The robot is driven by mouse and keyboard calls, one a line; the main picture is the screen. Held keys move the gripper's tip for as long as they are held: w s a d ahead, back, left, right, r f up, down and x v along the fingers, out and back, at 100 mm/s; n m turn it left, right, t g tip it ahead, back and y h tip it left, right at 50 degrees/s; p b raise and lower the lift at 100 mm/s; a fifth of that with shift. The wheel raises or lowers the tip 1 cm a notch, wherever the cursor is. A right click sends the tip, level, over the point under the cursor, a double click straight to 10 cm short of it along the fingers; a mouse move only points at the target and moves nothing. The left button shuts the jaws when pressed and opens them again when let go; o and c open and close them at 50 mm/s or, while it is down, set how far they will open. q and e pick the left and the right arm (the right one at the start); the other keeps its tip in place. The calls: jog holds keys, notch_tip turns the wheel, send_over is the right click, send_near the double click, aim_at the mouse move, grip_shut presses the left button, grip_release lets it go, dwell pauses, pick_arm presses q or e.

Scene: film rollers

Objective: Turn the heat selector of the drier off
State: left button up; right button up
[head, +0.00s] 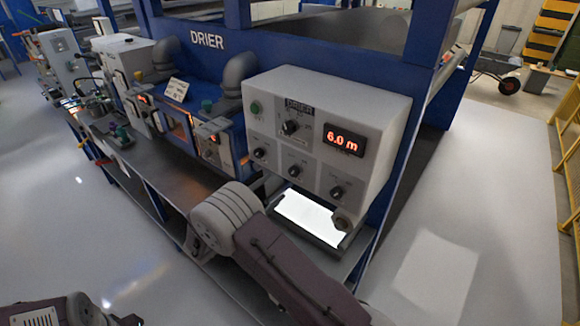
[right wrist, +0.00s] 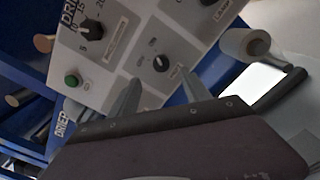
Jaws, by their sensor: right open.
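The drier's control panel (head: 380,115) is a pale grey box with a red "6.0 m" display. It carries a larger dial (head: 290,127) and a lower row of small black knobs: left (head: 258,153), middle (head: 295,171) and right (head: 337,191). In the right wrist view, my right gripper (right wrist: 159,77) is open. In the head view, my right arm hides the jaws. My left gripper's jaws are out of view.
A green button (head: 255,107) sits at the panel's upper left. A bright white plate (head: 308,218) and a round grey knob-like end (head: 343,222) lie below the panel. Blue machine framing (head: 415,60) stands behind. The floor at right (head: 470,220) is clear.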

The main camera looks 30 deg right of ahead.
aim_at(292, 174)
jog(key=p+x, duration=0.3)
jog(key=x, duration=0.5)
jog(key=shift+p, duration=0.35)
jog(key=shift+w+d+f, duration=0.1)
jog(key=shift+w+d, duration=0.05)
jog(key=shift+d, duration=0.45)
jog(key=shift+c, duration=0.2)
